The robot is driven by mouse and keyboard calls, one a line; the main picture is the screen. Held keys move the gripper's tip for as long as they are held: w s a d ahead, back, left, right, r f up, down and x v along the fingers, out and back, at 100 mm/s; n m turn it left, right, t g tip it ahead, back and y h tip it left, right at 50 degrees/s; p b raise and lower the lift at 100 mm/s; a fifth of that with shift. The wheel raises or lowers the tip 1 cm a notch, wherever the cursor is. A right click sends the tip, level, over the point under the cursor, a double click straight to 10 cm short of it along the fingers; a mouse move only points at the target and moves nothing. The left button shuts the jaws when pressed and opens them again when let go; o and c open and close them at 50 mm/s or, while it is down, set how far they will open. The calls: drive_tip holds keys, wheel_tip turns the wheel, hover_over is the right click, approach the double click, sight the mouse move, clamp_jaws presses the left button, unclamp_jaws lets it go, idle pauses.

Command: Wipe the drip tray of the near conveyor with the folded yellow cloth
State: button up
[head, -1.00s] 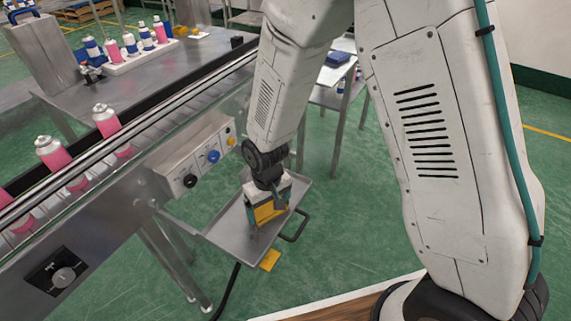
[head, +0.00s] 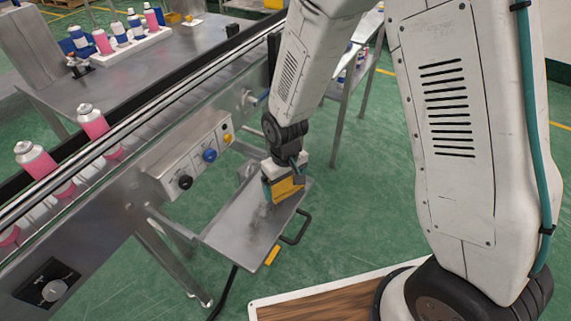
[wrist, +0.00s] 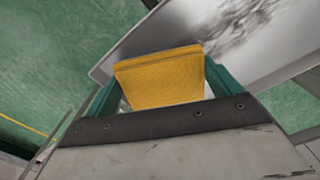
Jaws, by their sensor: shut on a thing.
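My gripper (head: 284,184) is shut on the folded yellow cloth (head: 288,190), over the far end of the drip tray (head: 243,238). In the wrist view the cloth (wrist: 160,78) sits between the two green fingers of my gripper (wrist: 160,90). The drip tray is a shallow grey metal tray beside the near conveyor (head: 125,150). Dark smudges show on the tray (wrist: 275,50) in the wrist view, past the cloth. I cannot tell whether the cloth touches the tray surface.
A control box (head: 195,160) with black, blue and yellow knobs is on the conveyor side, left of the tray. Pink cans (head: 35,160) stand on the conveyor. A black handle (head: 296,228) sticks out at the tray's right. Green floor lies around the tray.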

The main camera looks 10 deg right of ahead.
sight(285, 186)
drive_tip(key=shift+r, duration=3.25)
